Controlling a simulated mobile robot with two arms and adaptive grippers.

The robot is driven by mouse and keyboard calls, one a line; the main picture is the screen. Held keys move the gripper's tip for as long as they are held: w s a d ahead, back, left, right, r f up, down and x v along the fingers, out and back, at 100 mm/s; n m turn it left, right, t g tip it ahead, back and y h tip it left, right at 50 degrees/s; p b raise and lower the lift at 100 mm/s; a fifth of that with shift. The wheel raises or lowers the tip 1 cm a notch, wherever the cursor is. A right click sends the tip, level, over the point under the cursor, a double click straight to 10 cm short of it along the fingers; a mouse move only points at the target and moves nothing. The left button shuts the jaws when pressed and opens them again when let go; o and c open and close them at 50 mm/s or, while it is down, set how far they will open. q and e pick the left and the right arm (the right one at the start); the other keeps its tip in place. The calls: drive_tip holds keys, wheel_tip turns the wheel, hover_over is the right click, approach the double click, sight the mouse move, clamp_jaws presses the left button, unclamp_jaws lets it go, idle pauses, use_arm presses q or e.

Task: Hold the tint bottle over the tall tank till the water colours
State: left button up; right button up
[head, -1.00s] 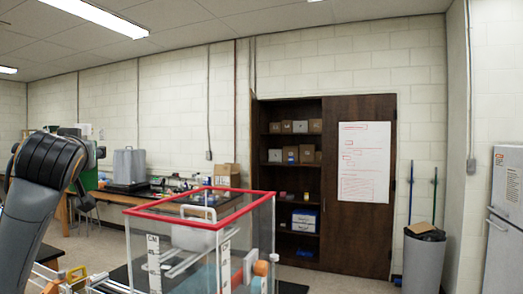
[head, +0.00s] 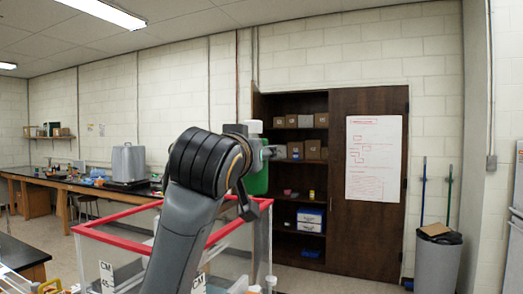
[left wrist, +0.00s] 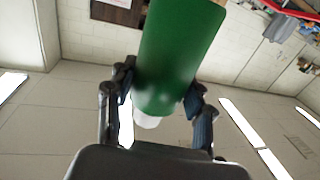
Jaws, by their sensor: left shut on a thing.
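My left gripper (head: 262,155) is shut on a green tint bottle (head: 257,180), partly hidden behind it. The left wrist view shows the green bottle (left wrist: 175,60) between both fingers (left wrist: 162,88), with a white cap (left wrist: 146,121) at one end. In the head view a white piece, apparently the cap, shows above the green, so the bottle looks about upright. The clear tall tank with a red rim (head: 110,238) stands below and behind my arm. The bottle appears above the rim's right part; its exact depth is unclear. My arm hides much of the tank, and I cannot make out water colour.
A dark open cabinet (head: 368,240) with boxes stands against the back wall. A grey bin (head: 436,262) is at the right. A long bench (head: 100,187) with equipment runs along the left wall.

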use_arm(q)
drive_tip(key=shift+a+r, duration=0.15)
drive_tip(key=shift+r, duration=0.1)
drive_tip(key=shift+s+a+r, duration=0.25)
drive_tip(key=shift+s+a, duration=0.5)
drive_tip(key=shift+s, duration=0.1)
drive_tip(key=w+a+f+b, duration=0.1)
drive_tip(key=w+a, duration=0.1)
drive_tip(key=a, duration=0.4)
drive_tip(key=w+a+f, duration=0.2)
drive_tip(key=w+a, duration=0.1)
drive_tip(key=a, duration=0.4)
drive_tip(key=shift+w+a+b, duration=0.2)
drive_tip(key=shift+w+b, duration=0.1)
drive_tip(key=shift+b, duration=0.1)
use_arm(e)
drive_tip(key=shift+s+f, duration=0.6)
drive_tip(key=shift+f, duration=0.25)
drive_tip(key=shift+s+a, duration=0.1)
drive_tip(key=shift+a, duration=0.05)
